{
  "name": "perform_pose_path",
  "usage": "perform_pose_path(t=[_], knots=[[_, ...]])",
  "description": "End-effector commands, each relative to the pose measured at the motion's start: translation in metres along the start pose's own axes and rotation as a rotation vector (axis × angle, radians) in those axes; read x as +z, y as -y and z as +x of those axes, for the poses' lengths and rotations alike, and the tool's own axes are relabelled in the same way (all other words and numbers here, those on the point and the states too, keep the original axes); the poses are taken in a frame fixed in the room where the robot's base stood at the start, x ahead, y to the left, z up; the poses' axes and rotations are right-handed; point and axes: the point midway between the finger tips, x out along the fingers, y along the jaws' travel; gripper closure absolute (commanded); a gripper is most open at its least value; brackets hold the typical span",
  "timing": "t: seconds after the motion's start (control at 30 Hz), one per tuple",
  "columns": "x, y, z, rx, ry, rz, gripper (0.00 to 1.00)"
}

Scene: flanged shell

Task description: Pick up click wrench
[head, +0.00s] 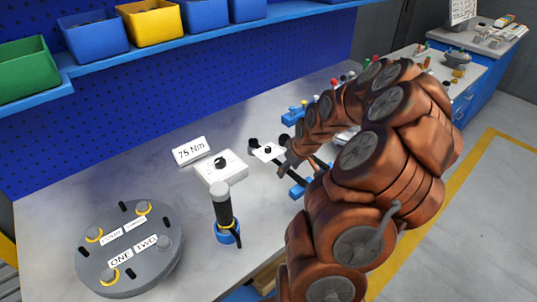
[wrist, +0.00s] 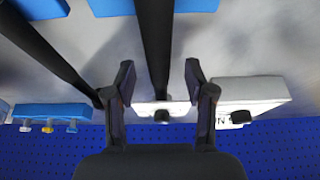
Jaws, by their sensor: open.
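A long black bar (wrist: 155,45), which looks like the click wrench, runs down from the top of the wrist view. A small white plate with a dark knob (wrist: 162,109) shows at its lower end. My gripper (wrist: 158,72) is open. Its two fingers stand either side of the bar, with gaps visible on both sides. I cannot tell the depth between fingers and bar. In the head view the white plate (head: 266,149) shows at the end of my arm, while the arm hides much of the bar and its blue holder (head: 297,189).
Another black bar (wrist: 45,45) lies close on the left in the wrist view. A white box with a knob (head: 221,168), a 75 Nm sign (head: 190,150), an upright tool (head: 222,204) and a round grey flange (head: 130,250) stand left of my arm. The blue pegboard (head: 200,90) is behind.

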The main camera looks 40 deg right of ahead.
Motion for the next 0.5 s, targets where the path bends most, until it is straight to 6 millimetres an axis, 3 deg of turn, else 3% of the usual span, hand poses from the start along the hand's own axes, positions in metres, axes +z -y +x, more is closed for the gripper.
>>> perform_pose_path(t=[0.2, 0.43, 0.5], knots=[[0.000, 0.000, 0.015, 0.000, 0.000, 0.001, 0.46], [0.000, 0.000, 0.016, 0.001, -0.002, 0.001, 0.46], [0.000, 0.000, 0.016, 0.001, -0.002, 0.001, 0.52]])
